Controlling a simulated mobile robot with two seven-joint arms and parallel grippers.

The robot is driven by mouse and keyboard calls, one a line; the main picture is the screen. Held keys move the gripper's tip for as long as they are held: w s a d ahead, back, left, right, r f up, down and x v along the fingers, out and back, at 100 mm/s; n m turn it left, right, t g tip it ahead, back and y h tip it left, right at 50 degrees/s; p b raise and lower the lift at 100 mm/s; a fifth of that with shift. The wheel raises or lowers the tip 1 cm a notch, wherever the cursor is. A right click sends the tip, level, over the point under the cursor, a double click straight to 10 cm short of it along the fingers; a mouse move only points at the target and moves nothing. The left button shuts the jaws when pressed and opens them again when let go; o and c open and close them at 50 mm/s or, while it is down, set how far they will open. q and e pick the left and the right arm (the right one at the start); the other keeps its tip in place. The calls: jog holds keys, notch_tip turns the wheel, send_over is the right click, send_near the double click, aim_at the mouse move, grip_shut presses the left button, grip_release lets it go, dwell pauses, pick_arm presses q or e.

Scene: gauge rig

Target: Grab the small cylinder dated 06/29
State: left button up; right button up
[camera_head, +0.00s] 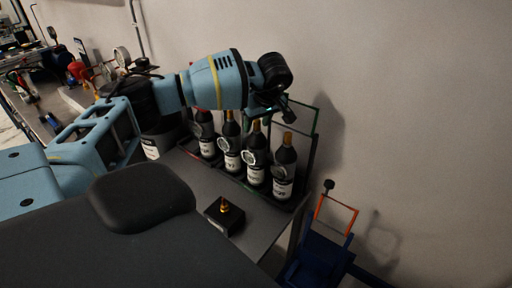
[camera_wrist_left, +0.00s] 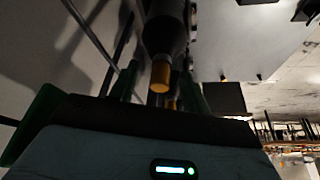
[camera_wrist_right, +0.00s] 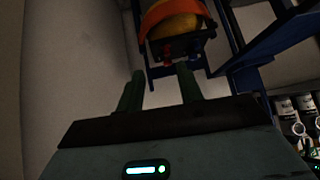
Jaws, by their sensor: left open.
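Several small dark cylinders with gold tops, round gauges and white labels stand upright in a row in a rack (camera_head: 240,186) on the grey table; examples are the rightmost (camera_head: 284,160), the one beside it (camera_head: 256,150) and one further left (camera_head: 231,135). The label dates are too small to read with certainty. My left gripper (camera_head: 287,110) is over the right part of the row, above the tops. In the left wrist view, its fingers (camera_wrist_left: 160,90) are apart, with a gold-topped cylinder (camera_wrist_left: 165,35) in line beyond them. My right gripper (camera_wrist_right: 159,88) is open and empty.
A small black block with a brass fitting (camera_head: 225,214) sits on the table in front of the rack. A blue stand with an orange frame (camera_head: 338,215) is right of the table. In the right wrist view, a yellow object with an orange band (camera_wrist_right: 175,22) is ahead.

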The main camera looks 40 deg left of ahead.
pick_arm(q)
jog(key=shift+f, duration=0.15)
grip_shut()
dwell(1.4)
